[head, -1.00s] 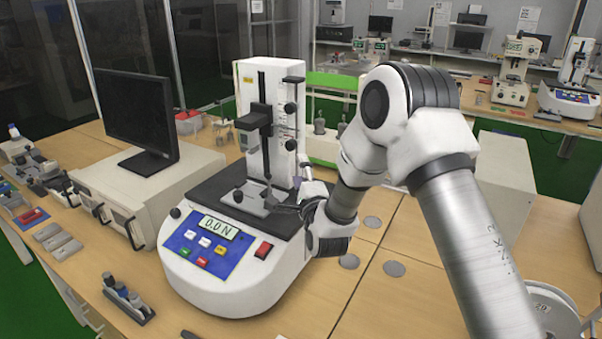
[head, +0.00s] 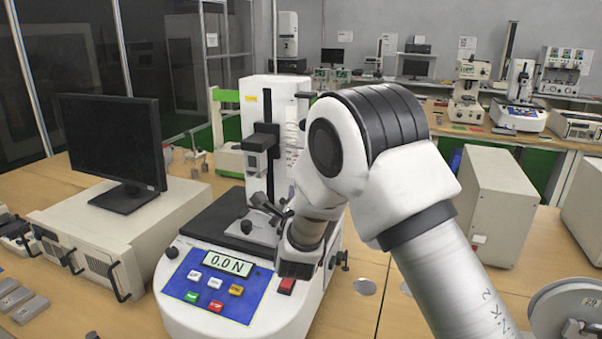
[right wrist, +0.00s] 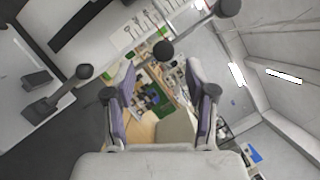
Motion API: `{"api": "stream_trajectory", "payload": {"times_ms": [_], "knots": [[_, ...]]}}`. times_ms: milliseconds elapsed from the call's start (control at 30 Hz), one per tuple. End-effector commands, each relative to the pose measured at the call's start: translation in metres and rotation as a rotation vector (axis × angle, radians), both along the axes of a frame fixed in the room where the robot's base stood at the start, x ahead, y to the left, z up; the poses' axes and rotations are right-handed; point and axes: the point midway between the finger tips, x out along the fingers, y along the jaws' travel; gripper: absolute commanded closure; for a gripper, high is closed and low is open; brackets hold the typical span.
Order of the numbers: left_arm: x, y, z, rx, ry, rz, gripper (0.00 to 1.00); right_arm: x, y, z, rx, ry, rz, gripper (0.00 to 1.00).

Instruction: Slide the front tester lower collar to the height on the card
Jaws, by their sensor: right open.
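The front tester (head: 190,317) has a white column, a dark vertical slot with a black and grey head, and a panel reading 0.0 N. A black knob (head: 305,95) sticks out at the column's upper right; my right arm hides much of that side. In the right wrist view several black knobs show on the column, one (right wrist: 163,48) just beyond and between the fingertips, apart from them. I cannot tell which belongs to the lower collar. My right gripper (right wrist: 161,72) is open and empty; in the head view it is mostly hidden behind its wrist. No card is readable.
A monitor (head: 115,145) on a beige cabinet (head: 70,235) stands left of the tester. A beige box (head: 497,205) stands at the right, with a reel (head: 575,310) nearer me. Bare bench lies right of the tester base. More testers stand on a back bench.

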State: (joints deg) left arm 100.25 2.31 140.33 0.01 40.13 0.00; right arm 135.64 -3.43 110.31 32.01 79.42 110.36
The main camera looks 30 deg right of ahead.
Motion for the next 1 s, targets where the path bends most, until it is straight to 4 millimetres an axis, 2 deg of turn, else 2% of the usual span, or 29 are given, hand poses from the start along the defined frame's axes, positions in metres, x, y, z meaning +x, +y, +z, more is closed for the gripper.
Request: {"api": "stream_trajectory", "payload": {"times_ms": [167,433,567,767,900,933,1000], "knots": [[-0.001,0.0,0.01,0.0,0.002,-0.001,0.6,0.016,-0.009,0.008,0.006,-0.003,-0.003,0.44],[0.0,0.0,0.027,0.0,0.001,0.0,0.6,0.058,-0.033,0.018,0.004,-0.003,-0.002,0.44],[0.0,0.0,0.028,0.0,0.001,0.0,0.6,0.066,-0.037,0.018,0.002,-0.001,-0.001,0.44],[0.0,0.0,0.027,0.0,0.001,0.0,0.6,0.066,-0.037,0.018,0.001,-0.002,0.0,0.44],[0.0,0.0,0.027,0.0,0.001,0.0,0.6,0.066,-0.037,0.018,0.001,-0.001,0.0,0.94],[0.0,0.0,0.027,0.0,0.001,0.0,0.6,0.066,-0.037,0.018,0.001,-0.002,0.0,1.0],[0.0,0.0,0.027,0.0,0.001,0.0,0.6,0.066,-0.037,0.018,0.001,-0.001,0.0,1.0]]}}
